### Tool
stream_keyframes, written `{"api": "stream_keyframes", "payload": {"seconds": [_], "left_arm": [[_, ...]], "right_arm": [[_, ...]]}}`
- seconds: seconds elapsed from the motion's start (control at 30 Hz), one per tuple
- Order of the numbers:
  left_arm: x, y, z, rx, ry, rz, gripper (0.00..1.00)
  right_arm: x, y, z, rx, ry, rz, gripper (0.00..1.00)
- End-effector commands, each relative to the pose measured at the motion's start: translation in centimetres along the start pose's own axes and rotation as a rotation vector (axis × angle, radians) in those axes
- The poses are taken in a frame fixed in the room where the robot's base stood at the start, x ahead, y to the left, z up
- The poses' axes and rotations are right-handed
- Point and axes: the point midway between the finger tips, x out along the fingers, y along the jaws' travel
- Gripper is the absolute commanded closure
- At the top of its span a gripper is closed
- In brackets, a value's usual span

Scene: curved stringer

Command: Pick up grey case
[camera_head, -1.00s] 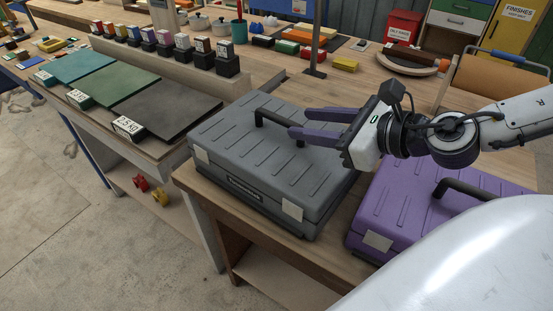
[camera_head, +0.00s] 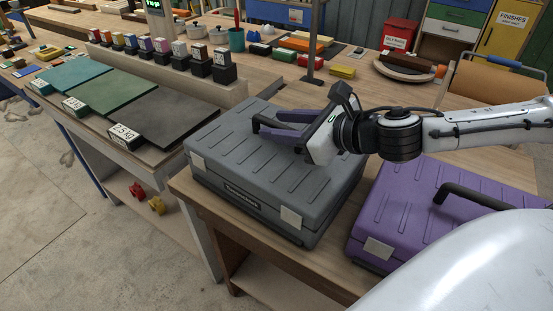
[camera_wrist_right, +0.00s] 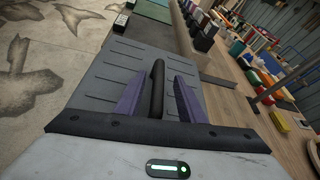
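The grey case (camera_head: 235,165) lies flat on the wooden bench, with latches on its front side. Its dark handle stands up from the lid and shows in the right wrist view (camera_wrist_right: 158,88). My right gripper (camera_head: 268,123) is low over the case lid, with its purple fingers at the handle. In the right wrist view the fingers (camera_wrist_right: 160,92) are apart, one on each side of the handle, and a gap shows beside it. In the head view the fingers and wrist hide part of the handle. My left gripper is not in view.
A purple case (camera_head: 425,205) with a black handle lies close to the right of the grey case. On the left are coloured plates, including a dark 2.5 kg plate (camera_head: 165,117), and a row of small blocks. A thin post (camera_head: 316,45) stands behind the grey case.

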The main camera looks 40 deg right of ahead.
Motion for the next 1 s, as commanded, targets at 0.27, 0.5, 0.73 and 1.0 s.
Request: {"api": "stream_keyframes", "payload": {"seconds": [0.27,0.5,0.73,1.0], "left_arm": [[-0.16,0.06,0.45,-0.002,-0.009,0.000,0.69],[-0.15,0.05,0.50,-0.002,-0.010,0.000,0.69],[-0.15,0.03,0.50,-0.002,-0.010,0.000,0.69],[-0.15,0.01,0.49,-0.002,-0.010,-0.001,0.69]], "right_arm": [[1.08,0.20,0.09,0.000,-0.001,0.007,0.64],[1.15,0.22,0.05,-0.003,0.000,0.008,0.64],[1.14,0.23,0.05,-0.003,0.000,0.008,0.98],[1.13,0.23,0.05,-0.003,0.000,0.008,1.00]]}}
